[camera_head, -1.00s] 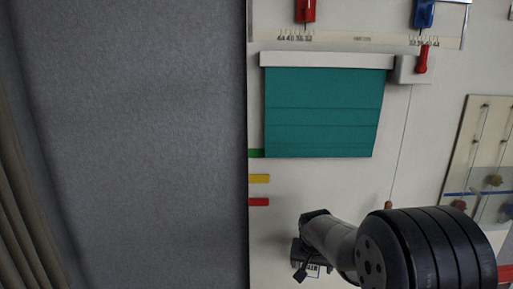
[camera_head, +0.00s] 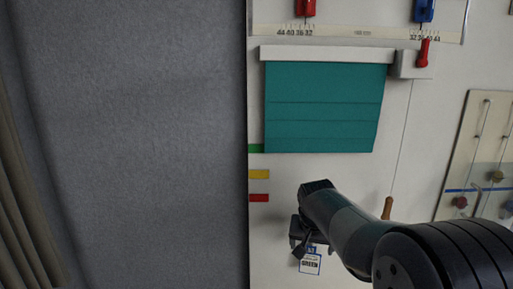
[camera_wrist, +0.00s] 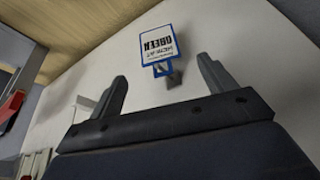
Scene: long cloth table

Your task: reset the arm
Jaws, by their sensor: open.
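My gripper (camera_head: 299,240) is in the lower middle of the head view, at the end of my dark arm. In the wrist view my gripper (camera_wrist: 163,82) shows two grey fingers spread apart with nothing held between them.
A teal blind (camera_head: 322,108) hangs above the gripper, with a cord ending in a wooden handle (camera_head: 387,208) to the right. Green, yellow (camera_head: 259,174) and red (camera_head: 259,198) marks line the pale panel's left edge. A board with knobs (camera_head: 484,165) is at right.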

